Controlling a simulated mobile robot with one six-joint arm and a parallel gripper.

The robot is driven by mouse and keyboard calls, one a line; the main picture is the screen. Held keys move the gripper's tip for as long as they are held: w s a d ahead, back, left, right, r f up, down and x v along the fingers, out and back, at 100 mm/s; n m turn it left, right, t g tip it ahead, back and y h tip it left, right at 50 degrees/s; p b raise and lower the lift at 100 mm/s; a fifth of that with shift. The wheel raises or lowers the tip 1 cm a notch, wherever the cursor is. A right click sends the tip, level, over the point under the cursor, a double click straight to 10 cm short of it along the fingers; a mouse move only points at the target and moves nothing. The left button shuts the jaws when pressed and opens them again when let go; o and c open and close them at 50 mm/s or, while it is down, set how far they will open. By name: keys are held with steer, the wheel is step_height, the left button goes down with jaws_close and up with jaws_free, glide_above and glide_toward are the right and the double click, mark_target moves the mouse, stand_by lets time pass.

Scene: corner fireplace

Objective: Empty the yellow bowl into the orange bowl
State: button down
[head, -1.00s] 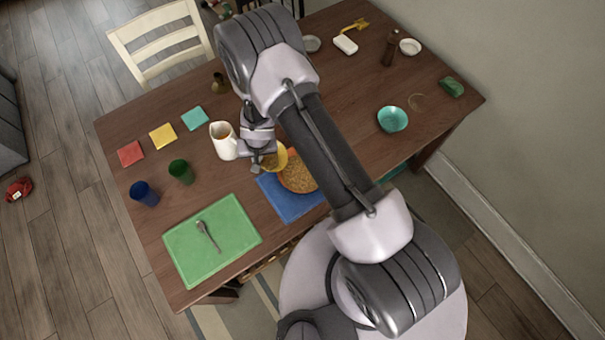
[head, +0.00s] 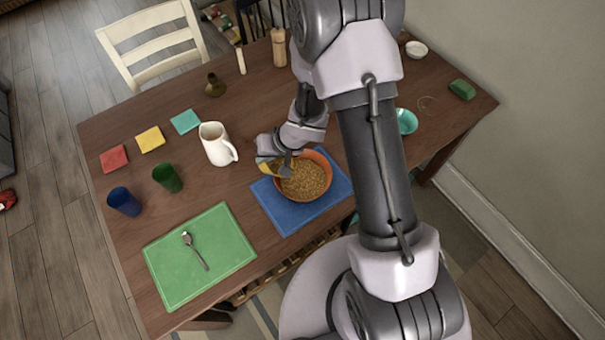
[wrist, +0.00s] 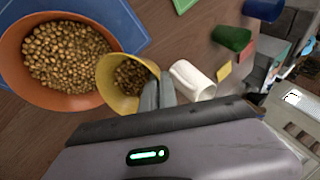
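The yellow bowl (head: 265,164) is held by my gripper (head: 284,171) at the left edge of the orange bowl (head: 328,166). In the wrist view, my gripper (wrist: 157,96) is shut on the yellow bowl's rim (wrist: 104,76). The yellow bowl looks tilted, with small brown pieces still inside it. The orange bowl (wrist: 62,103) stands upright on a blue mat (head: 283,215) and holds many of the same pieces. My gripper hides part of the yellow bowl in the head view.
A white pitcher (head: 217,147) stands close left of my gripper. A green cup (head: 167,178), a blue cup (head: 124,201) and a green mat with a spoon (head: 170,262) are farther left. A teal bowl (head: 406,121) is partly behind my arm.

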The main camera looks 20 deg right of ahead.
steer(key=shift+s+d+r+y+b, duration=0.1)
steer(key=shift+d+r+y+b, duration=0.15)
steer(key=shift+b, duration=0.35)
steer(key=shift+s+d+y+b, duration=0.1)
steer(key=shift+d+y+b, duration=0.05)
steer(key=shift+y+b, duration=0.15)
steer(key=shift+s+d+f+t+y+b, duration=0.25)
steer(key=shift+d+t+y+b, duration=0.45)
steer(key=shift+b, duration=1.7)
steer(key=shift+s+r+y, duration=0.1)
steer(key=shift+r+y, duration=0.05)
steer(key=shift+y, duration=0.1)
steer(key=shift+s+d+r+y+p, duration=0.2)
steer(key=shift+d+r+y+p, duration=0.1)
steer(key=shift+d+y, duration=0.2)
steer(key=shift+s+d+r+t+y, duration=0.1)
steer(key=shift+s+d+t+y, duration=0.15)
steer(key=shift+d+t+y, duration=0.25)
